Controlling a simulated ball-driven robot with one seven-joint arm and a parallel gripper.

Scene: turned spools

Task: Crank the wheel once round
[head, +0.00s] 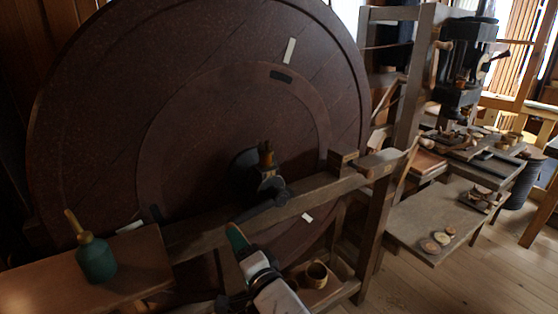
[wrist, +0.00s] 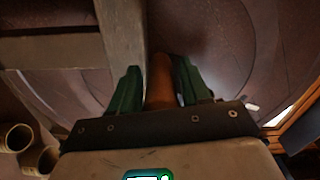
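The big dark red-brown wheel (head: 215,95) stands upright and fills the left and middle of the head view. It carries pale and dark marks on its face. A dark crank arm (head: 265,207) runs down and left from near the hub, in front of a wooden beam. My gripper (head: 237,236) is at its lower left end. In the wrist view my gripper (wrist: 158,85) has its green fingers on both sides of the brown wooden crank handle (wrist: 162,88), close against it. In the head view the handle is hidden at my fingers.
The wooden beam (head: 320,193) crosses in front of the wheel. A green oil bottle (head: 95,258) stands on a bench (head: 140,258) at lower left. A wooden cup (head: 316,274) sits on a low shelf. A low table (head: 415,225) with small discs stands right; floor there is partly clear.

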